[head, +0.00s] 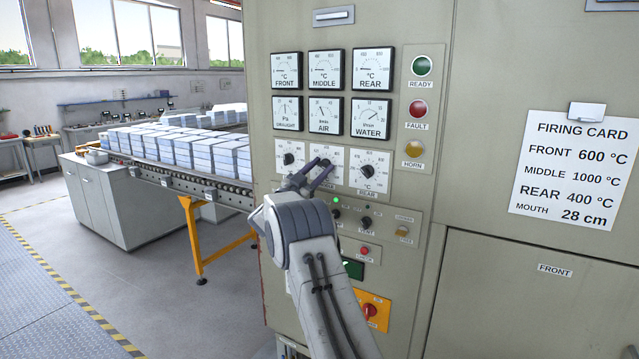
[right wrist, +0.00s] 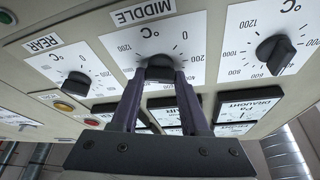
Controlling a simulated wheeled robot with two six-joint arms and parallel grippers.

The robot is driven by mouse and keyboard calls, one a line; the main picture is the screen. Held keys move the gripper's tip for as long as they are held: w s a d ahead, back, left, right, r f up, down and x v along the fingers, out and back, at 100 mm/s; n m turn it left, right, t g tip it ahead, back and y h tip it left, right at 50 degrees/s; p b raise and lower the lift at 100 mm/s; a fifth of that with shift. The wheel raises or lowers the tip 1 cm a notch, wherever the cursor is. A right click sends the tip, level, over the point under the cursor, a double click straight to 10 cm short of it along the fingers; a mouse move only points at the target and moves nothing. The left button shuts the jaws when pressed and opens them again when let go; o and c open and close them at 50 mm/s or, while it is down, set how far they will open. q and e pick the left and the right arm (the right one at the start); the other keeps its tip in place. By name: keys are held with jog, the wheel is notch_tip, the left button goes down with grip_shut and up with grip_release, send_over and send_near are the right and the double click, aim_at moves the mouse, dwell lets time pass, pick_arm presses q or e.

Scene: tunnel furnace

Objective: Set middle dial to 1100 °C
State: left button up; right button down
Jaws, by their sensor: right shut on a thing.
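The middle dial is a black knob (right wrist: 160,66) on a white scale plate marked MIDDLE °C (right wrist: 143,32), seen upside down in the right wrist view. In the head view its plate (head: 333,153) sits between the front dial (head: 289,159) and the rear dial (head: 367,171). My right gripper (head: 322,168) reaches up to it, and in the right wrist view its two fingers (right wrist: 159,76) are closed on the knob's sides. The fingers hide part of the knob and scale, so I cannot read its setting. My left gripper is not in view.
Above the dials are gauges (head: 326,70); below are small switches and an orange switch plate (head: 371,310). Indicator lamps (head: 418,108) stand to the right. A firing card (head: 573,170) reads middle 1000 °C. A conveyor with stacked blocks (head: 180,148) runs at the left.

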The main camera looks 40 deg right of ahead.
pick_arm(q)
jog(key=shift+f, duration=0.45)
pick_arm(e)
jog(key=shift+m+g, duration=0.4)
jog(key=shift+m, duration=0.1)
jog(key=shift+c, duration=2)
grip_release()
jog(key=shift+a+f+b, duration=0.15)
jog(key=shift+a+b, duration=0.05)
jog(key=shift+b, duration=0.1)
pick_arm(q)
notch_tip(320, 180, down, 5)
jog(key=b, duration=0.4)
jog(key=shift+b, duration=0.35)
pick_arm(e)
jog(key=v, duration=1)
